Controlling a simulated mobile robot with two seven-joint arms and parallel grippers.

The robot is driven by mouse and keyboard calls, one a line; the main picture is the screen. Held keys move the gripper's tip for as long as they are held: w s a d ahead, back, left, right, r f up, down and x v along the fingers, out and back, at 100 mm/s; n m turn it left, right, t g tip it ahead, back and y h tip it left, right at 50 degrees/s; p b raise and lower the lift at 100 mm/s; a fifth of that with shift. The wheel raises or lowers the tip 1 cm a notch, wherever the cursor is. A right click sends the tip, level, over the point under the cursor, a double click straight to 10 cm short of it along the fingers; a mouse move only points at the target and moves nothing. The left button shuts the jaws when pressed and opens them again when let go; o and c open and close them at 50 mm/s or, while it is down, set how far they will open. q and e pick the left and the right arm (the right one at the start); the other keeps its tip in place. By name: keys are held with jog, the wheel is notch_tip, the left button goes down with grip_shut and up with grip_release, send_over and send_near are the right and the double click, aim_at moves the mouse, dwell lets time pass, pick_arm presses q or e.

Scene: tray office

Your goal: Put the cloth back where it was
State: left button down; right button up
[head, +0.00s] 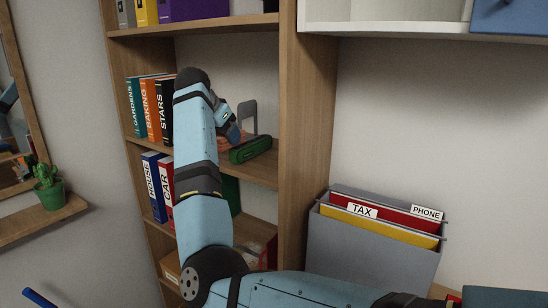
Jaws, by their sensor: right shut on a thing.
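My right arm reaches up and into the middle bay of the wooden bookcase. My right gripper (236,132) is at the middle shelf, small in the picture and partly hidden by my wrist. It is shut on a small orange-brown thing (248,140), which looks like the cloth, though its shape is hard to make out. A dark green object (250,149) lies on the shelf just in front of it. My left gripper is not in view.
Binders (151,108) stand left of my arm on the middle shelf (263,167); a grey upright plate (247,115) stands behind the gripper. The bookcase's side panel (306,120) is close on the right. A grey file box (368,250) and a cactus (47,187) flank the bookcase.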

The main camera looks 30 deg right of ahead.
jog(key=p, duration=0.2)
send_over(273, 168)
notch_tip(273, 168, down, 2)
jog(key=shift+s+a+f, duration=0.1)
jog(key=shift+s+a, duration=0.05)
jog(key=shift+a+f, duration=0.1)
jog(key=shift+f, duration=0.85)
notch_tip(273, 168, down, 2)
jog(key=shift+f+p, duration=0.2)
jog(key=shift+p, duration=0.2)
jog(key=shift+d+f, duration=0.2)
jog(key=shift+f, duration=0.1)
jog(key=shift+f, duration=0.1)
jog(key=o, duration=0.9)
